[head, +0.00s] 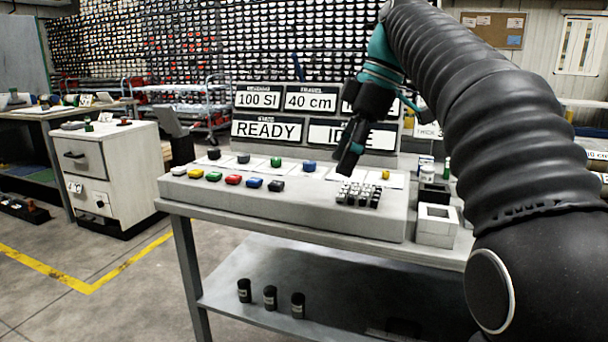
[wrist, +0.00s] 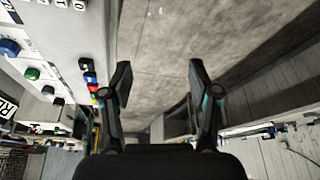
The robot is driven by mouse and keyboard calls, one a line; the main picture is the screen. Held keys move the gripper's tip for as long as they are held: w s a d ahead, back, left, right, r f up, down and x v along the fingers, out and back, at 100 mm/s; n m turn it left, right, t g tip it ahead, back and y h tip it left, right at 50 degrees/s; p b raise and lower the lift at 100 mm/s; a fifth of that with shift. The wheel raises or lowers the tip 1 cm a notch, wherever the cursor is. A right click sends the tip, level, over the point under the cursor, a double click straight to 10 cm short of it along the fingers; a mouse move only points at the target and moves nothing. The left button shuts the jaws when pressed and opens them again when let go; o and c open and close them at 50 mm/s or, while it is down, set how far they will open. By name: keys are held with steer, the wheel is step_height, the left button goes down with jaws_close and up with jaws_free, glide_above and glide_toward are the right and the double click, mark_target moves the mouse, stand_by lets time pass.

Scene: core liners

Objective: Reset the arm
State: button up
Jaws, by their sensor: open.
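My gripper (head: 351,160) hangs in front of the sign panel, above the sloped button console (head: 285,205) on the grey table. In the head view its fingers point down, above the black keypad (head: 358,195), apart from it. In the wrist view my gripper (wrist: 160,90) is open, its two dark fingers spread with nothing between them. My arm rises at the right of the head view and covers part of the signs.
A row of coloured buttons (head: 233,180) lies left of the keypad. A white box (head: 436,224) stands on the table's right side. Dark cups (head: 270,297) stand on the lower shelf. A drawer cabinet (head: 98,172) is at left. Open floor lies between cabinet and table.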

steer(key=s+d+f+m+t+h, duration=0.2)
steer(key=s+d+f+m, duration=0.2)
steer(key=s+f+m, duration=0.5)
steer(key=s+d+f+m+t+h, duration=0.2)
steer(key=s+d+f+m, duration=0.3)
steer(key=f, duration=1.3)
steer(key=s+m+t, duration=0.1)
steer(key=s+m, duration=0.2)
steer(key=s, duration=0.3)
steer(key=shift+s+f+m+t, duration=0.3)
steer(key=shift+s+m, duration=0.1)
